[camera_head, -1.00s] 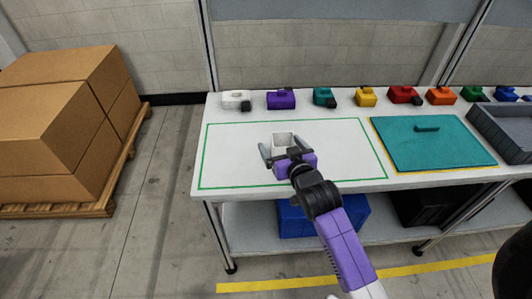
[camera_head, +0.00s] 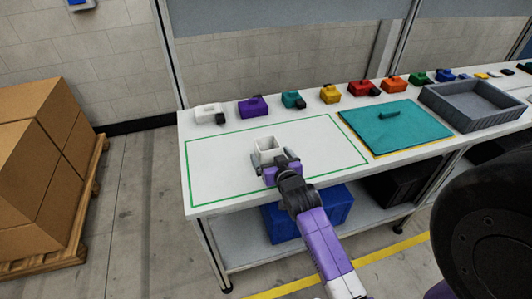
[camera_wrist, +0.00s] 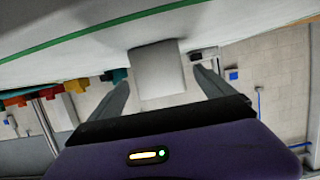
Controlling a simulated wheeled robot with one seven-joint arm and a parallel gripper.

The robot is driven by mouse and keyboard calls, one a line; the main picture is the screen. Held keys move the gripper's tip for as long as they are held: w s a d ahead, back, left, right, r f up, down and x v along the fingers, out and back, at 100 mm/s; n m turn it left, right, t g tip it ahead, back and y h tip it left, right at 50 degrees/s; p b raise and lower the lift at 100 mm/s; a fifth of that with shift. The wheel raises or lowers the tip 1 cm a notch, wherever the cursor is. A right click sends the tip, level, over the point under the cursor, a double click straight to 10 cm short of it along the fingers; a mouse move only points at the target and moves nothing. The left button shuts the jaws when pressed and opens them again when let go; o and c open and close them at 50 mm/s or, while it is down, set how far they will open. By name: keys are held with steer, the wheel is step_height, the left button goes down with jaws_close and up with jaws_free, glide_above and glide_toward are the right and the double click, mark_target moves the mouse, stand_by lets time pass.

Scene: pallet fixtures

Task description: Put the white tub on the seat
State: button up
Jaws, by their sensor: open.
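The white tub (camera_head: 270,145), a small square open-topped container, stands on the white table inside a green outlined rectangle (camera_head: 215,190). My gripper (camera_head: 274,159) is open at the near side of the tub. In the wrist view the tub (camera_wrist: 156,72) shows between the two spread fingers (camera_wrist: 161,78), with a gap visible on each side. I cannot tell which thing is the seat. A teal panel with a dark handle (camera_head: 395,128) lies right of the green outline, with a yellow line along its edge.
A row of small coloured blocks, from a white one (camera_head: 207,112) to a red one (camera_head: 362,88) and beyond, lines the table's back. A grey tray (camera_head: 470,118) stands at right. A blue bin (camera_head: 330,212) is on the lower shelf. Cartons (camera_head: 35,170) stand at left.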

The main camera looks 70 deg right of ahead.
mark_target(264, 145)
steer(key=shift+p+x, duration=0.45)
steer(key=shift+x, duration=1.95)
steer(key=shift+c, duration=0.2)
steer(key=c, duration=1.6)
